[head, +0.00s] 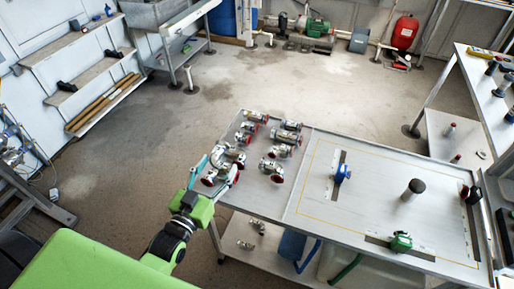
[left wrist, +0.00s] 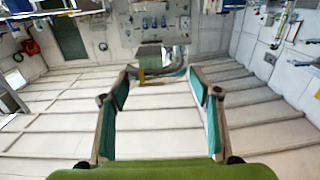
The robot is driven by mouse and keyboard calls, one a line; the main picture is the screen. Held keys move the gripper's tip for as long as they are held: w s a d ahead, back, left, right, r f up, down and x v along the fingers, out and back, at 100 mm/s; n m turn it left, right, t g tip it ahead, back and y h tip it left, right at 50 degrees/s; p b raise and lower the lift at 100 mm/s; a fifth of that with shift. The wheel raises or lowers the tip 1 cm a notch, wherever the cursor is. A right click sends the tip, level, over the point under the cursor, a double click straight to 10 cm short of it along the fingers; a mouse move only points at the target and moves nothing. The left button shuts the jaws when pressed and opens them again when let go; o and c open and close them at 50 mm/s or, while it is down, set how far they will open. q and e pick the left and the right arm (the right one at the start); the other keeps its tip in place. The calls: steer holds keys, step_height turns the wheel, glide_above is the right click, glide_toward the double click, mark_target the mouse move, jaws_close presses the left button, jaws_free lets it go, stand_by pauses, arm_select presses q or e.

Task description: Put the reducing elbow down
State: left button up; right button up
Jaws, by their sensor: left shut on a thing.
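My left gripper (head: 213,172) reaches in from the lower left, at the left edge of the bench. Its teal fingers are shut on a silver fitting with a red end, the reducing elbow (head: 210,179). The fingers partly hide it, and it overlaps other fittings in the picture, so I cannot tell whether it touches the bench top (head: 262,200). In the left wrist view the two fingers of the left gripper (left wrist: 160,78) stand apart, with a grey shape between their tips that I cannot make out clearly. My right gripper is not in view.
Several silver fittings with red ends (head: 283,137) crowd the bench's left part. To the right, a marked panel (head: 310,205) carries a blue part (head: 342,173), a dark-topped post (head: 413,188) and a green part (head: 401,241). Bare bench shows in front of the fittings.

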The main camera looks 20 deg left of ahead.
arm_select(q)
steer(key=shift+w+r, duration=0.15)
steer(key=shift+w, duration=0.05)
steer(key=d+f+b, duration=0.2)
steer(key=d+b, duration=0.1)
steer(key=d, duration=0.1)
steer(key=d+f+b, duration=0.3)
steer(key=d, duration=0.1)
steer(key=w+d+f+b, duration=0.1)
steer(key=d+f+b, duration=0.2)
steer(key=d, duration=0.1)
steer(key=shift+f, duration=0.1)
steer(key=shift+w+d+f+b, duration=0.15)
steer(key=shift+d+f+b, duration=0.3)
steer(key=shift+b, duration=0.3)
steer(key=f+b, duration=0.3)
steer(key=shift+d+f, duration=0.1)
steer(key=shift+d, duration=0.3)
steer(key=shift+f+b, duration=0.35)
steer(key=shift+b, duration=0.25)
steer(key=shift+r, duration=0.1)
